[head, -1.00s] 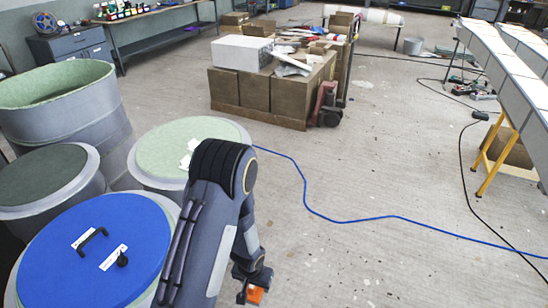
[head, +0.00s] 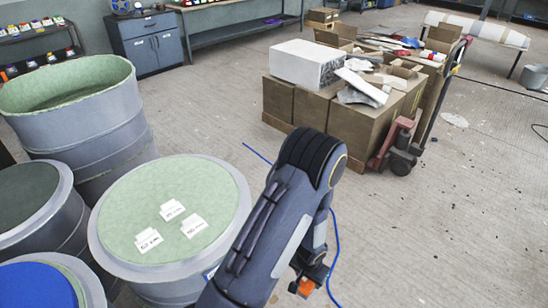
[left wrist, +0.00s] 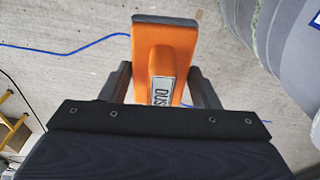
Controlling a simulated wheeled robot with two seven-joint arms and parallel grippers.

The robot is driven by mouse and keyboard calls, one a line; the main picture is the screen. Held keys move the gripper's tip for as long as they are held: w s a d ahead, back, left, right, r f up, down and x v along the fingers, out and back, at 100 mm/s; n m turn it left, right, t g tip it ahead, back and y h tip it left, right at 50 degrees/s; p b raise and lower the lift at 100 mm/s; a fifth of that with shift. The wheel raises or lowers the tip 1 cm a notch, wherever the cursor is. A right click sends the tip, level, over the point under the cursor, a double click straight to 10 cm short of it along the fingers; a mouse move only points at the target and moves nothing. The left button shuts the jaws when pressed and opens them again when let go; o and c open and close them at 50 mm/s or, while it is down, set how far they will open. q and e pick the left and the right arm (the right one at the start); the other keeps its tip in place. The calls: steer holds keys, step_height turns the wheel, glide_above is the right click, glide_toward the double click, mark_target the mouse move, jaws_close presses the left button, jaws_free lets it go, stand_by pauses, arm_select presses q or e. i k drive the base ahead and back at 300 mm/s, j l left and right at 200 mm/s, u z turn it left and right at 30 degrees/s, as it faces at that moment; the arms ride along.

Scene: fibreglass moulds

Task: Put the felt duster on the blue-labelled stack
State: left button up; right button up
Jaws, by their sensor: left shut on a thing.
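The felt duster (left wrist: 165,55) is an orange block with a dark felt edge and a partly hidden label reading "DUS". My left gripper (left wrist: 162,85) is shut on it, one finger on each side. In the head view the duster (head: 306,287) is a small orange patch, held over open floor right of the green-topped round stack (head: 125,205). That stack has a grey rim and several white papers on top. A small label with blue (head: 209,272) shows on its side, partly behind my arm; a blue label also shows in the left wrist view (left wrist: 316,20). My right gripper is out of view.
A blue-topped round stack (head: 38,288) is cut off at lower left. A dark-topped one (head: 25,195) and a tall open green-lined mould (head: 70,85) stand behind. Boxes on a pallet truck (head: 345,105) stand beyond. A blue cable (head: 335,255) crosses the floor.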

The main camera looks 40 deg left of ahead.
mark_target(196, 184)
steer(key=i, duration=1.05)
steer(key=i+l+u, duration=0.1)
steer(key=i, duration=0.95)
steer(key=u, duration=0.45)
steer(key=i+u, duration=0.1)
steer(key=u, duration=0.3)
steer(key=l+u, duration=0.1)
steer(key=u, duration=0.35)
steer(key=i+l+u, duration=0.1)
steer(key=u, duration=0.75)
steer(key=i+l, duration=0.05)
steer(key=l, duration=0.05)
